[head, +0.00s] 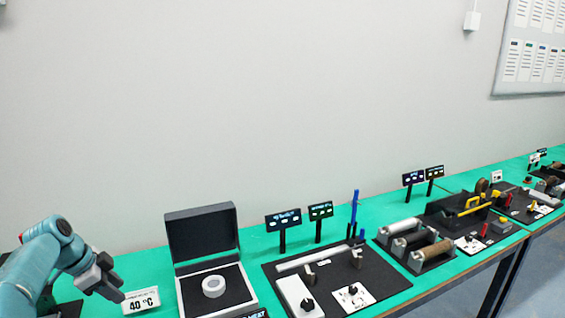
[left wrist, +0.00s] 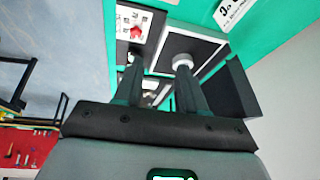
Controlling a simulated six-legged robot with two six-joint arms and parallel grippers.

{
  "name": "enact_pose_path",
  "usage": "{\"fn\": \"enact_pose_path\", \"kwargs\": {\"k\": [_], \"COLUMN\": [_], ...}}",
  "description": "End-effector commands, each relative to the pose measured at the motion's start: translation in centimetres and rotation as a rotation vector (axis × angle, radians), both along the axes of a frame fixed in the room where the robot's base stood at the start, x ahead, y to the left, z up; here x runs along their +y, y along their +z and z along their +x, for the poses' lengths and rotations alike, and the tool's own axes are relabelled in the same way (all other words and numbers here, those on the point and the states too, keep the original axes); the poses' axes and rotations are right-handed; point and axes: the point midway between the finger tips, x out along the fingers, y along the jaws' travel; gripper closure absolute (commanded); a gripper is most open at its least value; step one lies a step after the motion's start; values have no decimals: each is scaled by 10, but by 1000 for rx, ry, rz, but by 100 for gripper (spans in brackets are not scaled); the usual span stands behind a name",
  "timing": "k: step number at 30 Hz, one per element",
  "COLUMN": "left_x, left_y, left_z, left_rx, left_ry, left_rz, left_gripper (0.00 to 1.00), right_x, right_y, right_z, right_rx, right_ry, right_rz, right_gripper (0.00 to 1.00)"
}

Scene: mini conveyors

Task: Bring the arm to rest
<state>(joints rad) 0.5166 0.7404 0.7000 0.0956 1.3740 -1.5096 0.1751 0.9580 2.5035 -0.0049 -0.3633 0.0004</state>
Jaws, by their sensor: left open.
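My left gripper (head: 112,283) is at the lower left of the head view, at the end of a teal arm, above the green bench beside the 40 °C sign. It also shows in the left wrist view (left wrist: 157,85), with its two fingers apart and nothing between them. The white ring (head: 213,286) sits in the open dark box (head: 203,238), to the right of the gripper and apart from it. In the left wrist view the ring (left wrist: 181,60) shows beyond the right fingertip. My right gripper is in neither view.
The 40 °C sign (head: 141,300) stands close to the gripper. A dark board (head: 385,283) with a white bar and knobs lies right of the box. Mini conveyor rollers (head: 424,250) and more stations line the bench (head: 375,212). The air above the bench is clear up to the grey wall.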

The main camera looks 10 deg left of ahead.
Motion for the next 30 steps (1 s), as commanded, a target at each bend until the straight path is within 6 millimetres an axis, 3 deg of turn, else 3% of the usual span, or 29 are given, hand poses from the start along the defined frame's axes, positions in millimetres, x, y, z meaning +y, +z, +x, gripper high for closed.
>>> {"fn": "enact_pose_path", "kwargs": {"k": [5, 11, 15, 23, 30], "left_x": [-23, -69, -107, -184, -252], "left_y": [-41, -117, -171, -258, -320], "left_z": [8, 13, 5, -32, -92], "left_rx": [42, 122, 181, 289, 384], "left_ry": [68, 196, 295, 472, 628], "left_rz": [-36, -92, -125, -175, -209], "left_gripper": [60, 60, 60, 60, 60], "right_x": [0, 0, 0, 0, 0], "right_y": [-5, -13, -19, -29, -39], "right_z": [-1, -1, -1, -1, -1], "right_rx": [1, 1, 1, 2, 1], "right_ry": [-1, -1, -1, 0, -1], "right_rz": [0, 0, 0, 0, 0], "right_gripper": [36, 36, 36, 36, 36]}}
